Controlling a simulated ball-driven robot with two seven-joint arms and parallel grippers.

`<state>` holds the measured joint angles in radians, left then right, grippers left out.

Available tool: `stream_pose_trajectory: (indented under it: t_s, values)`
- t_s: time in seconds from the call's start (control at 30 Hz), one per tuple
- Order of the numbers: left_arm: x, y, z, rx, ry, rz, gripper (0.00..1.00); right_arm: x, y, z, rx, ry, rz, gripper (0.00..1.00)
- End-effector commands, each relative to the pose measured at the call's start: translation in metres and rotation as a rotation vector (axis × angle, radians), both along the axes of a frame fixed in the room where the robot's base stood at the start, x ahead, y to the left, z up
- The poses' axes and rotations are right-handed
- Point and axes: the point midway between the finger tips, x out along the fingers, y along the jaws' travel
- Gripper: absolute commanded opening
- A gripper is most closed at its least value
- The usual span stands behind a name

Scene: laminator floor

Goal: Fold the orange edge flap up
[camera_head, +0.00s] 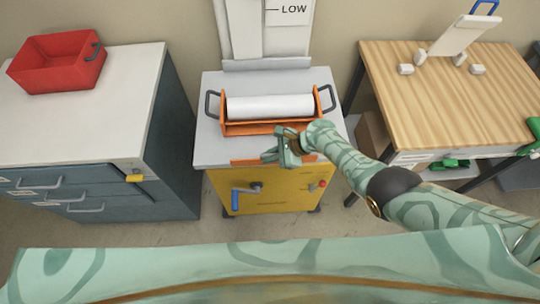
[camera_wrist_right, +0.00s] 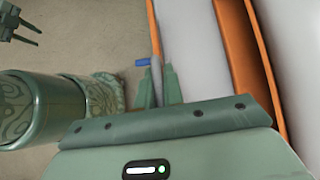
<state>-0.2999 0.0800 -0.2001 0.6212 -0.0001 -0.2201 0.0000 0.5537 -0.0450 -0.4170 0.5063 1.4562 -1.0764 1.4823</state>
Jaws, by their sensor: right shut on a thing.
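The orange edge flap (camera_head: 245,162) is a thin strip along the front edge of the grey-topped laminator stand (camera_head: 209,140). My right gripper (camera_head: 270,157) is at the flap, right of its left end, and covers part of it. In the right wrist view the flap (camera_wrist_right: 153,28) runs up from between the fingertips (camera_wrist_right: 157,84), which are shut on it. The flap's exact angle is hard to tell. My left gripper (camera_wrist_right: 36,34) shows small at the top left of the wrist view, its fingers apart and empty, away from the flap.
An orange cradle with a white roll (camera_head: 270,107) stands behind the flap. The yellow front carries a blue-handled crank (camera_head: 236,199) and a red knob. A drawer cabinet (camera_head: 75,115) with a red bin (camera_head: 58,66) is left; a wooden table (camera_head: 440,100) is right.

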Motion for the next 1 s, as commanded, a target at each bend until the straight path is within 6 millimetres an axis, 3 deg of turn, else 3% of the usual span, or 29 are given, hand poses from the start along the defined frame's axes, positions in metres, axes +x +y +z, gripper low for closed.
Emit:
stream_pose_trajectory:
  t_s: [0.03,0.8,0.83,0.9,1.0]
  values:
    - [0.0002,-0.0001,0.0003,0.000,0.000,0.000,0.34,0.0091,-0.0002,0.0068,0.007,-0.016,-0.014,0.00]
    - [0.0000,0.0000,0.0005,0.000,0.000,0.000,0.34,0.0104,0.0003,0.0085,0.011,-0.018,-0.018,0.00]
    - [0.0000,0.0000,0.0005,0.000,0.000,0.000,0.34,0.0104,0.0003,0.0085,0.011,-0.018,-0.018,0.16]
    - [-0.0002,0.0000,0.0005,0.000,0.001,0.000,0.34,0.0101,0.0003,0.0083,0.010,-0.018,-0.016,0.30]
    - [-0.0003,0.0000,0.0004,0.000,0.001,0.000,0.34,0.0079,0.0002,0.0064,0.008,-0.014,-0.013,0.30]
